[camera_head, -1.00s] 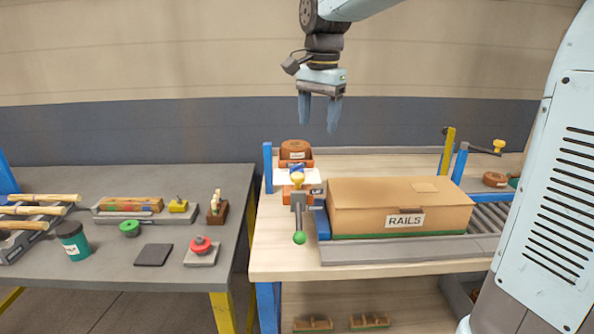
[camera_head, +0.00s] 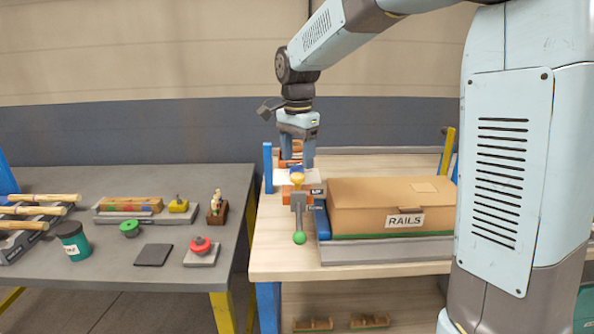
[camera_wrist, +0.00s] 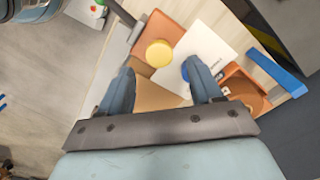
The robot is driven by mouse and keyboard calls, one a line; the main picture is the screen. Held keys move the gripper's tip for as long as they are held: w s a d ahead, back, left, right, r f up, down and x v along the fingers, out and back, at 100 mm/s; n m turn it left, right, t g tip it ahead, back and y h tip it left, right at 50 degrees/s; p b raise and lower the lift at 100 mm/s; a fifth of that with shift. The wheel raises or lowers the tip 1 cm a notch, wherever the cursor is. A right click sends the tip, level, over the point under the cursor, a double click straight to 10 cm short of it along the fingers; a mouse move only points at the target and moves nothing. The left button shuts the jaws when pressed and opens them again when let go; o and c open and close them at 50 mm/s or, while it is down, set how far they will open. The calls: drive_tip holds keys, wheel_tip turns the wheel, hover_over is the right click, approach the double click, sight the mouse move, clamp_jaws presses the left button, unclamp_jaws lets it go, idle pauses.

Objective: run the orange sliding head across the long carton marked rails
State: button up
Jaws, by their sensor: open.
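The orange sliding head (camera_head: 290,193) stands at the left end of the carton, with a yellow knob (camera_head: 297,177) on top and a grey lever ending in a green ball (camera_head: 299,238). The long brown carton marked RAILS (camera_head: 385,195) lies closed on a conveyor bed, just right of the head. My gripper (camera_head: 296,163) is open and points down, its fingers just above or behind the yellow knob. In the wrist view the yellow knob (camera_wrist: 159,53) shows between and slightly beyond the fingertips (camera_wrist: 160,67); nothing is held.
A blue post (camera_head: 267,168) stands left of the gripper, and a yellow post (camera_head: 447,150) behind the carton. A white sheet (camera_wrist: 208,42) lies by the head. A grey bench (camera_head: 100,250) at left holds several small items. My arm hides the carton's right end.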

sight(298, 175)
drive_tip(key=shift+f, duration=2.25)
drive_tip(key=shift+c, duration=0.4)
clamp_jaws()
drive_tip(key=shift+a, duration=0.15)
